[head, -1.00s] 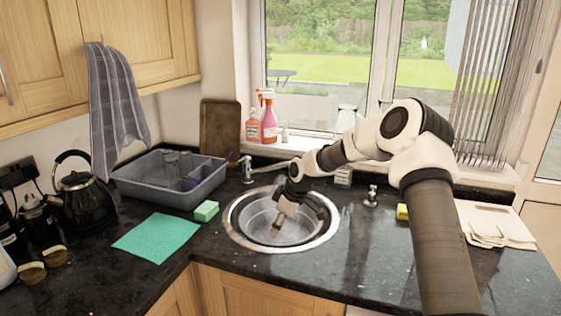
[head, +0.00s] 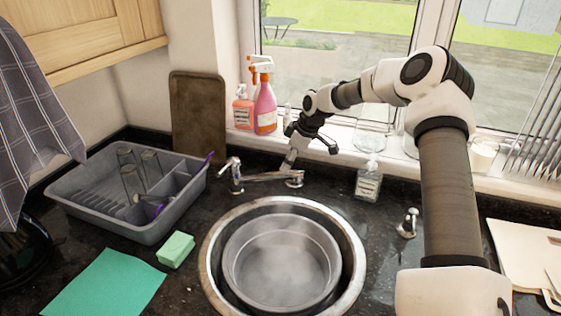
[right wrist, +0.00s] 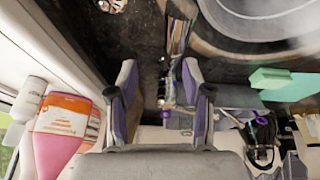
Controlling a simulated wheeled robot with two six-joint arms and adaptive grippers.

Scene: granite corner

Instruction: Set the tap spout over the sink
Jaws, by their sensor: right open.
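The chrome tap spout (head: 268,177) lies low behind the sink. It runs left from its base, along the counter rather than over the bowl. My right gripper (head: 291,158) is over the back of the counter, close to the spout's base, fingers pointing down. In the right wrist view its two purple-padded fingers (right wrist: 160,68) are apart with nothing held between them; the spout (right wrist: 178,35) appears beyond them. I cannot tell whether they touch it. My left gripper is not in view.
Tap handles stand left (head: 235,173) and right (head: 408,223) of the spout. A soap bottle (head: 368,182) stands right of the gripper, a pink spray bottle (head: 265,105) on the sill. A grey dish rack (head: 85,215) and green sponge (head: 176,250) are left of the sink.

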